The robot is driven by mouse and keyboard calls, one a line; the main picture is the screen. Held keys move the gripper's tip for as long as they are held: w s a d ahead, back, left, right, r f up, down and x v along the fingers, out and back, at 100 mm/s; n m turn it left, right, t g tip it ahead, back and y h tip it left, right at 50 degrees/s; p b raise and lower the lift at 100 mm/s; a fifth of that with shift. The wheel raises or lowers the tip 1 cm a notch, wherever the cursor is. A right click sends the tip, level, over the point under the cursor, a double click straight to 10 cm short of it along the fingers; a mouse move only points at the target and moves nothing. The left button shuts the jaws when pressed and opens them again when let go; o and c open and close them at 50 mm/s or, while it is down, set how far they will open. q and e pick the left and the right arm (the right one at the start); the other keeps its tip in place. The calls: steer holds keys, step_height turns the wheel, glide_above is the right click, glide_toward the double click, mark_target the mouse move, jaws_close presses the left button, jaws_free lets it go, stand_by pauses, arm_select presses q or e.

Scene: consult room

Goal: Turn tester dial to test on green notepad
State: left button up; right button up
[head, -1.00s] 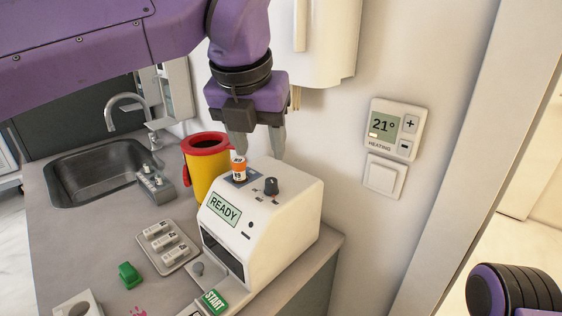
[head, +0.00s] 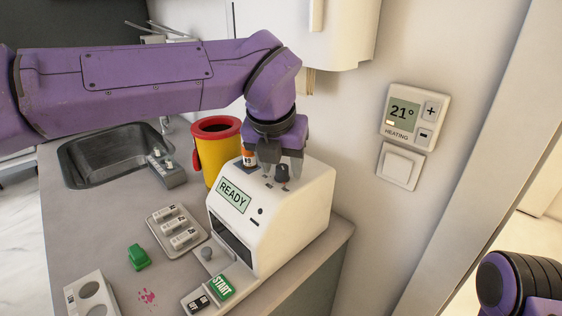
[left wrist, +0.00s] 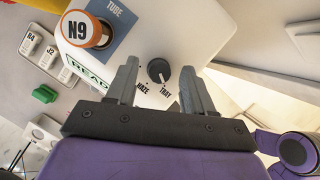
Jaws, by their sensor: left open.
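The white tester (head: 290,220) stands on the counter with a pale green READY screen. Its dark dial (head: 282,172) is on the top face. In the left wrist view the dial (left wrist: 158,71) has a pale pointer mark towards the lower right, near a label like TRAY; another label is hard to read. My left gripper (head: 280,172) is open over the dial, pointing down. In the left wrist view its fingers (left wrist: 158,85) are on either side of the dial, apparently without gripping it. I recognise no green notepad; a small green object (head: 138,257) lies on the counter. My right gripper is out of view.
An orange-labelled vial (head: 248,158) stands on the tester beside the dial. A yellow bin with a red rim (head: 203,160) is behind it. A wall thermostat (head: 414,116) is right.

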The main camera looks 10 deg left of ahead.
arm_select(q)
steer(key=shift+s, duration=0.1)
steer(key=shift+c, duration=0.3)
steer(key=shift+w, duration=0.2)
jaws_close()
